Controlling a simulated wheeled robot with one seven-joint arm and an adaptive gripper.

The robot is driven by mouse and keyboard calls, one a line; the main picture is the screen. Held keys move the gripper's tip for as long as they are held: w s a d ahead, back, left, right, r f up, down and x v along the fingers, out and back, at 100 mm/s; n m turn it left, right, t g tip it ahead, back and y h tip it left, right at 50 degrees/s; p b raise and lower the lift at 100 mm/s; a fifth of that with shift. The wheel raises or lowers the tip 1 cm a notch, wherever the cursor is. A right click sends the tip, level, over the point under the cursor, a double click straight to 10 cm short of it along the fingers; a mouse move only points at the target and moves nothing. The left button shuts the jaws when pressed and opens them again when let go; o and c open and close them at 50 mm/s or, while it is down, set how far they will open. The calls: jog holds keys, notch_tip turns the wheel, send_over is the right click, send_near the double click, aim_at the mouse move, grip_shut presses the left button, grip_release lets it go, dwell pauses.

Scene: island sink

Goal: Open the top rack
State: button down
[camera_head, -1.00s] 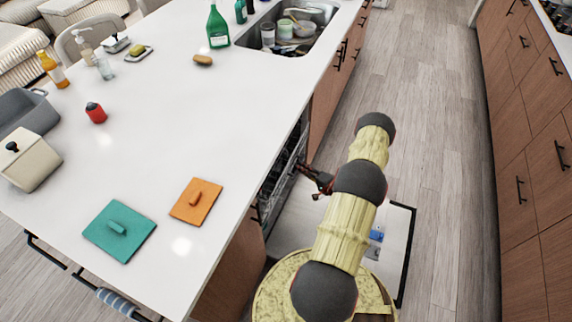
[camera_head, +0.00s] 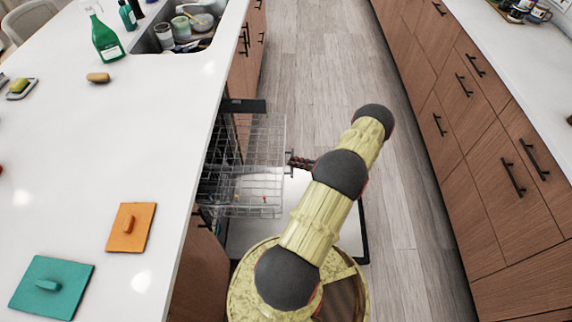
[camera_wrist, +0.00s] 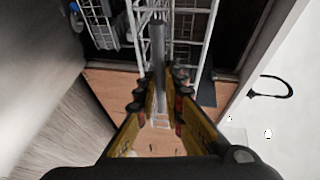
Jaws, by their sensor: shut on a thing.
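The top rack (camera_head: 252,150) is a wire rack that sticks out of the dishwasher under the counter, in the head view. My gripper (camera_head: 300,162) is at the rack's outer right edge. In the wrist view my gripper (camera_wrist: 157,95) has its two fingers on either side of a grey bar of the top rack (camera_wrist: 158,50), with wire grid beyond it. The lowered dishwasher door (camera_head: 345,228) lies below the rack and my arm. Part of the rack's inner end is hidden under the counter edge.
The white island counter (camera_head: 100,160) runs along the left, with an orange board (camera_head: 131,227) and a teal board (camera_head: 50,287) on it. A sink (camera_head: 188,25) is at the back. Wooden drawers (camera_head: 480,120) stand at right. The floor aisle (camera_head: 310,60) between is clear.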

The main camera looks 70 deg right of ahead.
jog(key=shift+s+d, duration=0.1)
jog(key=shift+s, duration=0.1)
jog(key=c, duration=1.9)
grip_release()
jog(key=v, duration=1.2)
jog(key=shift+d, duration=0.1)
